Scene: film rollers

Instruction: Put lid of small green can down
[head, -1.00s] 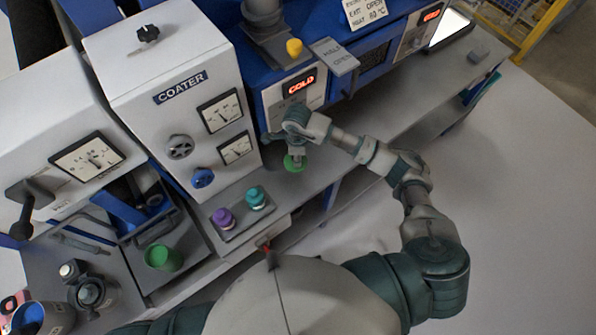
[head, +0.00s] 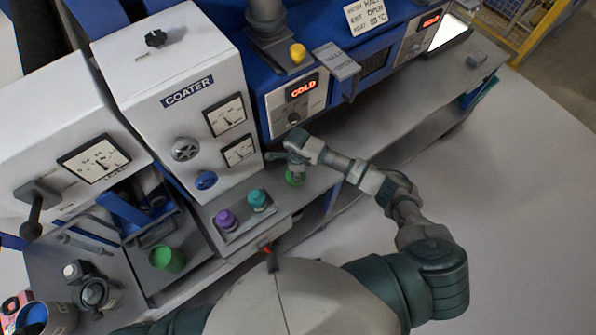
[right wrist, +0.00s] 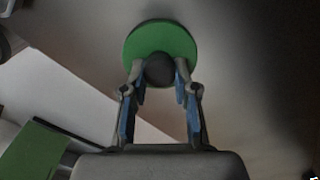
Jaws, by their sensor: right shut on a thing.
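My right gripper (right wrist: 160,88) is shut on the dark knob of a round green lid (right wrist: 161,42). In the head view the lid (head: 295,177) is under the right gripper (head: 297,162), low over the grey bench in front of the cold-display unit. I cannot tell whether the lid touches the bench. An open green can (head: 166,258) stands without a lid on the grey surface at lower left, away from the gripper. My left gripper is not in view.
A purple-topped can (head: 226,220) and a teal-topped can (head: 258,200) stand on a small tray left of the lid. The white coater (head: 185,120) and the cold-display unit (head: 297,100) rise behind. The bench (head: 400,135) to the right is mostly clear.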

